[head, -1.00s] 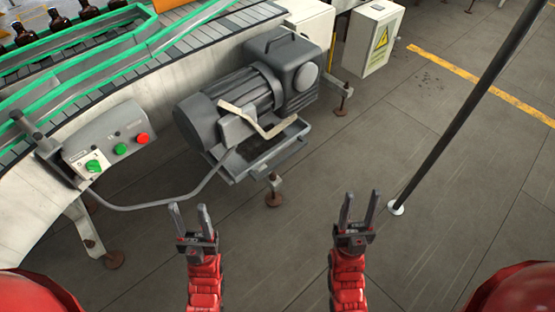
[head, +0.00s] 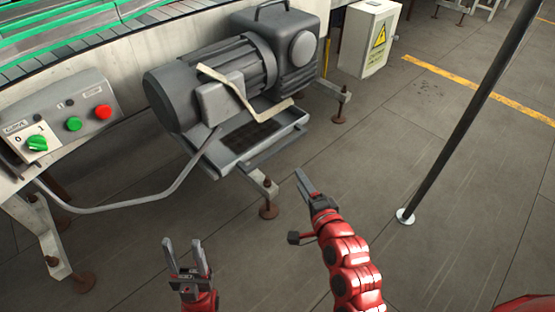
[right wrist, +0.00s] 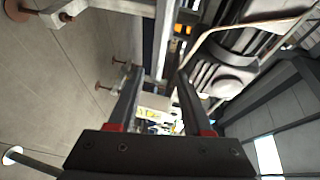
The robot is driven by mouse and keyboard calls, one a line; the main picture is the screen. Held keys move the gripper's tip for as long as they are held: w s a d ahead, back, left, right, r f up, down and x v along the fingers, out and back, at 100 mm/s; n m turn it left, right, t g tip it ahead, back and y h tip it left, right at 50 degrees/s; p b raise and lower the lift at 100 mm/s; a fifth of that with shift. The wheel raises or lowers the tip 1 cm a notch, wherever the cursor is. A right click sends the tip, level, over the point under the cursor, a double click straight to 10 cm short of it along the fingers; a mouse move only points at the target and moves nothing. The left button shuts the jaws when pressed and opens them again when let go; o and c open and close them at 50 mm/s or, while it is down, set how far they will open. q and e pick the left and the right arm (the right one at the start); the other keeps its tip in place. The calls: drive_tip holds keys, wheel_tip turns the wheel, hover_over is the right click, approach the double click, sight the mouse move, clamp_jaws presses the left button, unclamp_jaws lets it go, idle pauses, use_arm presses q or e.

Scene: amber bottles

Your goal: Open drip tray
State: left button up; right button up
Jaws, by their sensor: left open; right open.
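The drip tray (head: 262,138) is a grey, shallow tray with a dark inside, under the grey motor (head: 212,82) on the conveyor's side. My right gripper (head: 303,178) is open and empty, in front of and to the right of the tray, apart from it. In the right wrist view the two fingers (right wrist: 158,95) are spread with nothing between them, and the motor (right wrist: 225,75) fills the upper right. My left gripper (head: 186,248) is open and empty at the lower middle, below the tray and away from it.
A control box (head: 68,118) with a green switch and green and red buttons is at left, its cable (head: 165,192) running to the motor. A black pole (head: 470,100) stands at right. A white warning box (head: 368,40) is behind. The floor (head: 430,160) between is clear.

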drive_tip(key=b, duration=0.3)
approach(278, 148)
drive_tip(key=x, duration=1)
drive_tip(key=shift+w+f, duration=0.1)
drive_tip(key=shift+f, duration=0.35)
clamp_jaws()
idle(0.6)
